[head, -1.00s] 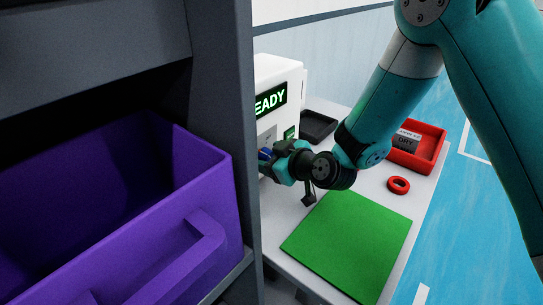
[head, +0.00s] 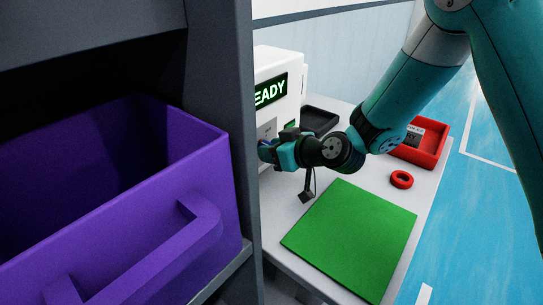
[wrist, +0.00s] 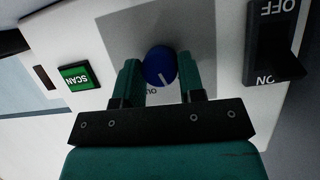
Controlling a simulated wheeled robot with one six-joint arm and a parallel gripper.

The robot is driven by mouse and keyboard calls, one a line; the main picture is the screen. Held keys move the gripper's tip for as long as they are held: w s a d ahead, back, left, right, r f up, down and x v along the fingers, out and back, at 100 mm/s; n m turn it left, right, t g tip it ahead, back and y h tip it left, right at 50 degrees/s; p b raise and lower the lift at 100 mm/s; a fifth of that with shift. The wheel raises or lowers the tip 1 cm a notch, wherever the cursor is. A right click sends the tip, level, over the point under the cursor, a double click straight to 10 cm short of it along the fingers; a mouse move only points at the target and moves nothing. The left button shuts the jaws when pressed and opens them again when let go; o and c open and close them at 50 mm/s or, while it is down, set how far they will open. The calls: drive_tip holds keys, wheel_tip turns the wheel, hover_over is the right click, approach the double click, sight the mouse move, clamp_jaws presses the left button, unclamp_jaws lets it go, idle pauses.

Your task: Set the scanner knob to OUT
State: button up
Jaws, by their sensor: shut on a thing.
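The white scanner (head: 291,62) stands behind the shelf edge, and its green screen text reads "EADY", cut off by the shelf. In the wrist view the blue scanner knob (wrist: 160,62) sits on a grey plate. Its white pointer line runs toward the bottom of the picture, slightly right. A partly hidden, upside-down label starting "OU" lies just below the knob. My gripper (wrist: 159,68) is shut on the knob, one finger on each side. In the head view my gripper (head: 272,152) is at the scanner front and the knob is hidden.
A green SCAN button (wrist: 78,77) and a black ON/OFF switch (wrist: 272,45) flank the knob. A purple bin (head: 190,165) in a dark shelf fills the left. A green mat (head: 350,238), red ring (head: 401,179), red tray (head: 430,159) and black tray (head: 318,119) lie on the table.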

drive_tip(key=m+g+y+b, duration=0.1)
drive_tip(key=m, duration=0.1)
drive_tip(key=m+y+b, duration=0.1)
drive_tip(key=shift+w+d+f+m+g+b, duration=0.1)
drive_tip(key=shift+w+d+m+g+b, duration=0.1)
drive_tip(key=shift+m+g+b, duration=0.2)
drive_tip(key=shift+m+g+y+b, duration=0.6)
drive_tip(key=shift+m+y, duration=0.4)
drive_tip(key=shift+m, duration=0.6)
drive_tip(key=o, duration=0.9)
drive_tip(key=b+v, duration=0.1)
drive_tip(key=v, duration=1.6)
drive_tip(key=shift+s+d, duration=0.15)
drive_tip(key=shift+d, duration=0.1)
